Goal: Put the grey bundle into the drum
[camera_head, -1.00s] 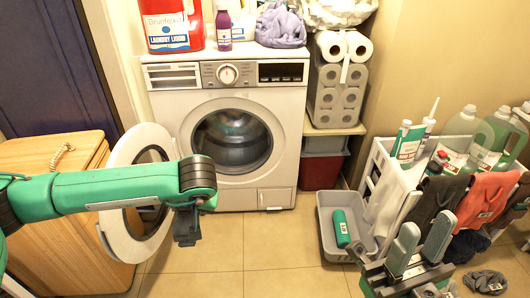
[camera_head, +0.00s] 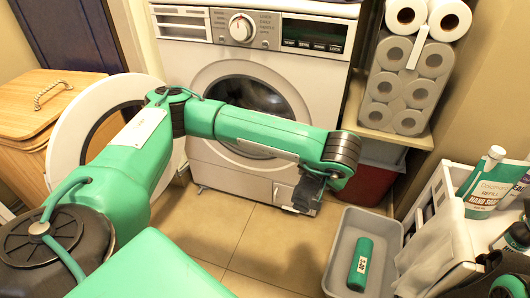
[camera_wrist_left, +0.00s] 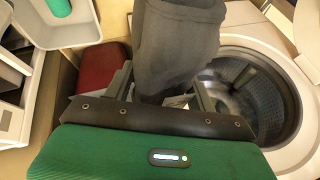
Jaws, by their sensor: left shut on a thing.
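My left gripper (camera_head: 318,180) is shut on a dark grey cloth, the grey bundle (camera_head: 305,194), which hangs from it in front of the washer's lower right part. In the left wrist view the grey bundle (camera_wrist_left: 178,45) fills the space between the fingers and hides their tips. The washer's drum (camera_head: 250,92) is open to the front. My left arm crosses in front of it and hides its lower part. In the left wrist view the drum (camera_wrist_left: 248,90) is to the right of the bundle, which is outside it. My right gripper is out of view.
The round washer door (camera_head: 68,140) stands open at the left, beside a wooden hamper (camera_head: 45,100). A grey tray (camera_head: 343,235) with a green bottle (camera_head: 361,265) is on the floor at right, near a white rack (camera_head: 445,185). A red bin (camera_head: 366,183) stands right of the washer.

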